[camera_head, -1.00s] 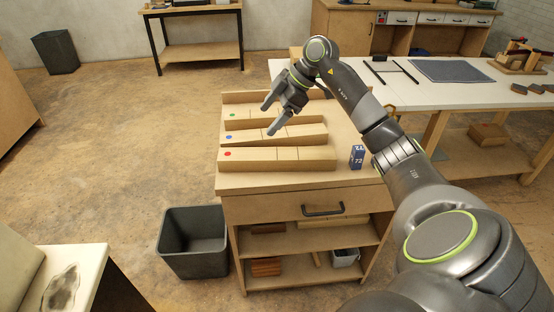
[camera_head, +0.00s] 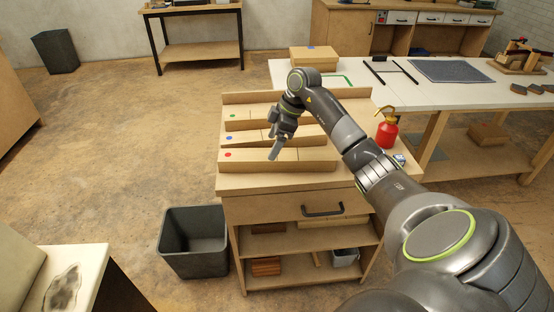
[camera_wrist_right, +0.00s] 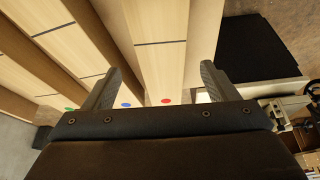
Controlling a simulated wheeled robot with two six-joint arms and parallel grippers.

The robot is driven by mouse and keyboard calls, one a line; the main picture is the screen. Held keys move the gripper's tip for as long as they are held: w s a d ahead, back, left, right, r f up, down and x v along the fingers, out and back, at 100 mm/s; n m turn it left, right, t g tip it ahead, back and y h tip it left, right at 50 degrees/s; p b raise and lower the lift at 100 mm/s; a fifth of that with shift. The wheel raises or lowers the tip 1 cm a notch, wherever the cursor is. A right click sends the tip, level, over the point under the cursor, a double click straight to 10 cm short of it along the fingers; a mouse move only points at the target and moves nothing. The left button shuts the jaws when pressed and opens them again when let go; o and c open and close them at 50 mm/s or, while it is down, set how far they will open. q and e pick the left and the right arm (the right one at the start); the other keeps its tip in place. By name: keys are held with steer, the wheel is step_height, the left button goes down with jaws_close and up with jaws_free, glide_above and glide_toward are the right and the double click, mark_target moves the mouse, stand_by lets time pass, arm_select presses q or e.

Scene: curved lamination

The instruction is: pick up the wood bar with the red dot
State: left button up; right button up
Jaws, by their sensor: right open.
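The wood bar with the red dot (camera_head: 300,160) lies nearest the front edge on the cabinet top, its dot at the left end. Behind it lie the blue-dot bar (camera_head: 246,137) and the green-dot bar (camera_head: 246,118). My right gripper (camera_head: 272,138) is open and empty above the bars, one fingertip in front of the red-dot bar. In the right wrist view, the red-dot bar (camera_wrist_right: 160,60) shows between the two open fingers (camera_wrist_right: 157,85); contact cannot be told. My left gripper is not in view.
A red bottle (camera_head: 387,130) and a small blue box (camera_head: 399,159), partly hidden by my arm, stand right of the bars. A dark bin (camera_head: 195,242) stands on the floor left of the cabinet. A white table (camera_head: 450,102) stands behind on the right.

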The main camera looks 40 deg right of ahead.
mark_target(266, 154)
steer(key=shift+p+x, duration=0.3)
steer(key=shift+x, duration=2.4)
steer(key=shift+a+r, duration=0.1)
steer(key=c, duration=1.4)
steer(key=shift+r, duration=0.1)
